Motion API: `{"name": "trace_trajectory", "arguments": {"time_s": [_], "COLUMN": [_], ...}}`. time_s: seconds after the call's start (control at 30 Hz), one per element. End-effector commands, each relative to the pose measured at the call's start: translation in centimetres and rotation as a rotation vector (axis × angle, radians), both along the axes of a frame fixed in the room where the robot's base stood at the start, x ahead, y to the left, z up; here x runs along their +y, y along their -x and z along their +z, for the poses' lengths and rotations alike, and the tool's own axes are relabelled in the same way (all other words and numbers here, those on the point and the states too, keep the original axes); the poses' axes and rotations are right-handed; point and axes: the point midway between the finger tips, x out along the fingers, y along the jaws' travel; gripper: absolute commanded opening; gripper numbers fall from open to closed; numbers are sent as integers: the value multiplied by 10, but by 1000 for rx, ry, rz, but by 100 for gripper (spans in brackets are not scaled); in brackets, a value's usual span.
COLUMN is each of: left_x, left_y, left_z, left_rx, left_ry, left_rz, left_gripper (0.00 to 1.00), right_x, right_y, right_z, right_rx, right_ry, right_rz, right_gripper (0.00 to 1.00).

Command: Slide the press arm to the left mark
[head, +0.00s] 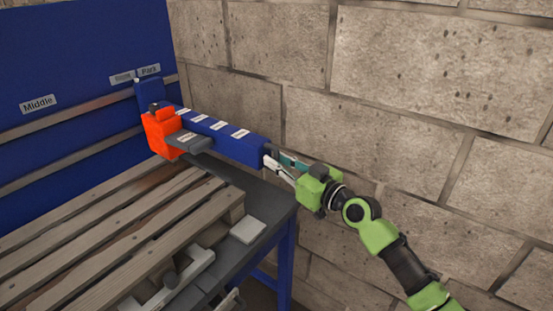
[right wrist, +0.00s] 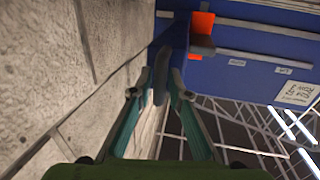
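The press arm (head: 225,138) is a long blue beam with small white labels. Its orange carriage (head: 160,132) sits at the right end of the rail on the blue back panel, near the "Park" label (head: 150,69). The beam points out toward my right gripper (head: 273,161). In the right wrist view, the fingers (right wrist: 158,88) are apart, on either side of a dark handle (right wrist: 161,80) at the beam's end. I cannot tell whether they touch it. A "Middle" label (head: 38,103) is further left on the panel. No left mark and no left gripper show.
A slatted wooden pallet (head: 110,235) lies on the dark bench below the press arm. A block wall (head: 420,75) stands close along the right side. The blue panel (head: 75,50) runs off to the left, with room along its rail.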

Motion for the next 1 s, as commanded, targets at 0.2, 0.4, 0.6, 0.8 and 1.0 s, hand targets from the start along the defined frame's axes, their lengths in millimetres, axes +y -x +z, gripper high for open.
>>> {"name": "trace_trajectory", "arguments": {"time_s": [0.2, 0.4, 0.6, 0.8, 1.0], "left_x": [-3, -3, -3, -3, -3], "left_y": [0, 0, 0, 0, -1], "left_z": [0, 0, 0, 9, 37], "left_rx": [0, 0, 0, 0, -2], "left_ry": [3, 3, 3, 3, 4], "left_rz": [1, 1, 1, 1, 1], "left_gripper": [0, 0, 0, 0, 0], "right_x": [3, 3, 3, 8, 27], "right_y": [-4, -4, -4, 3, 29], "right_z": [0, 0, 0, 2, 4], "right_rx": [-1, -1, -1, 1, 6], "right_ry": [0, 1, 1, 1, 0], "right_rz": [0, -1, -1, 1, 5], "right_gripper": [17, 7, 0, 0, 0]}}
